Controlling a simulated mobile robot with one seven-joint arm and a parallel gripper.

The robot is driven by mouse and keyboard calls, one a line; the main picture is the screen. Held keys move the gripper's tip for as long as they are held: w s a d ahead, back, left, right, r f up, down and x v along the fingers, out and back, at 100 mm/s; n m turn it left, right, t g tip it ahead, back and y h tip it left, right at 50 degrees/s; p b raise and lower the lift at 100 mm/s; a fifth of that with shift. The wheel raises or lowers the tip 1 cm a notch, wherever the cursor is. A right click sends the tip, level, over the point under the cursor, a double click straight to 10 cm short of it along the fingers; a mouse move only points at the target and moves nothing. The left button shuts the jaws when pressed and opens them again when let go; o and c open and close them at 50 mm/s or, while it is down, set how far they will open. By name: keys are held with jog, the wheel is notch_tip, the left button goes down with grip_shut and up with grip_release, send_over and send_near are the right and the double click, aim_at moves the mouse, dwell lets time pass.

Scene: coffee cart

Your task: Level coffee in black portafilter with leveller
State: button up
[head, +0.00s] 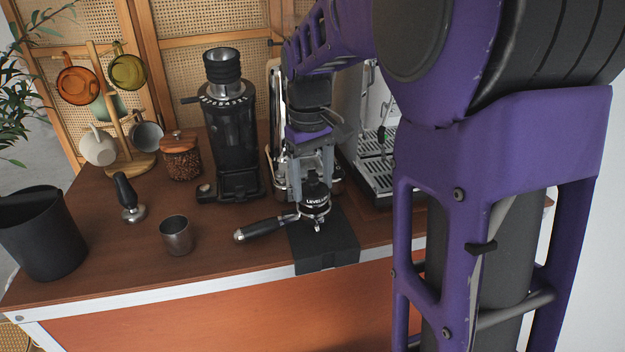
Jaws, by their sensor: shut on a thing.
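The black portafilter lies near the counter's front edge with its black handle (262,229) pointing left. Its head rests at a black tamping stand (325,250). The leveller (315,198), a dark round tool with white lettering, sits on top of the portafilter's basket. My gripper (313,178) reaches down from above and is shut on the leveller. The coffee in the basket is hidden under the leveller.
A black grinder (232,130) stands behind, with the espresso machine (372,160) to the right. A metal cup (176,236), a tamper (128,198), a bean jar (182,158), a mug tree (112,110) and a black bin (42,235) stand left.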

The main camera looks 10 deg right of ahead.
jog(key=shift+f, duration=0.8)
dwell(1.9)
jog(key=shift+f+p, duration=0.1)
jog(key=shift+p, duration=0.2)
dwell(1.0)
